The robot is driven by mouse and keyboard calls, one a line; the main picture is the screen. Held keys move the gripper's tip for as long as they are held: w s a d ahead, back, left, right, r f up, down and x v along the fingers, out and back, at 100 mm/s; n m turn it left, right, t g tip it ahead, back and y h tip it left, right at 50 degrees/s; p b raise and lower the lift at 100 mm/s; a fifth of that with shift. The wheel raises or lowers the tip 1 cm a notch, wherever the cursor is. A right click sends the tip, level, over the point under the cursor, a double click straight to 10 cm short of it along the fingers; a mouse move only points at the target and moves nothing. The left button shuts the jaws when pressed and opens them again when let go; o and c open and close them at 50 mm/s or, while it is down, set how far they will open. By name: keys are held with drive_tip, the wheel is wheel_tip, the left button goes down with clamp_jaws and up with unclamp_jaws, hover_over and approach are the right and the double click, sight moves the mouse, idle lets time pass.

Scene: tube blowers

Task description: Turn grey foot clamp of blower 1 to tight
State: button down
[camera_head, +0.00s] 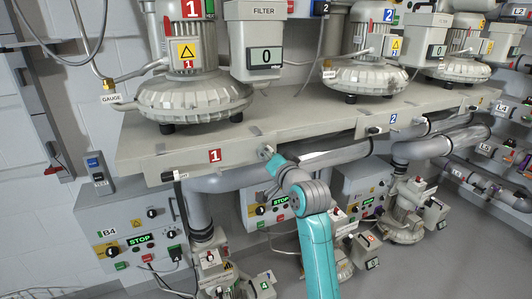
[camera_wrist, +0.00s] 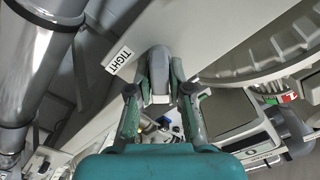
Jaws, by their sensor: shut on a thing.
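The grey foot clamp (camera_wrist: 159,68) is between the two fingers of my gripper (camera_wrist: 160,82) in the wrist view. My gripper is shut on it, with one finger along each side. A white label reading TIGHT (camera_wrist: 118,60) is beside the clamp, on the pale shelf edge, to its left in this view. Blower 1 (camera_head: 195,95) stands on the shelf (camera_head: 140,145) at the left of the head view, above the red number 1 plate.
A filter box (camera_head: 254,40) with a display reading 0 stands beside blower 1. Blower 2 (camera_head: 365,75) is further right on the shelf. Grey pipes (camera_head: 235,180) and control boxes (camera_head: 130,235) are below the shelf, close to my arm.

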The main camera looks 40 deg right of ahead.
drive_tip(key=m, duration=0.4)
drive_tip(key=shift+d+f+m, duration=0.15)
drive_tip(key=shift+f+m, duration=0.05)
drive_tip(key=shift+m, duration=0.1)
drive_tip(key=m, duration=0.4)
drive_tip(key=shift+f+m, duration=0.25)
drive_tip(key=shift+m, duration=0.05)
drive_tip(key=shift+d, duration=0.1)
drive_tip(key=c, duration=1.1)
unclamp_jaws()
drive_tip(key=shift+s, duration=0.1)
drive_tip(key=v, duration=1.2)
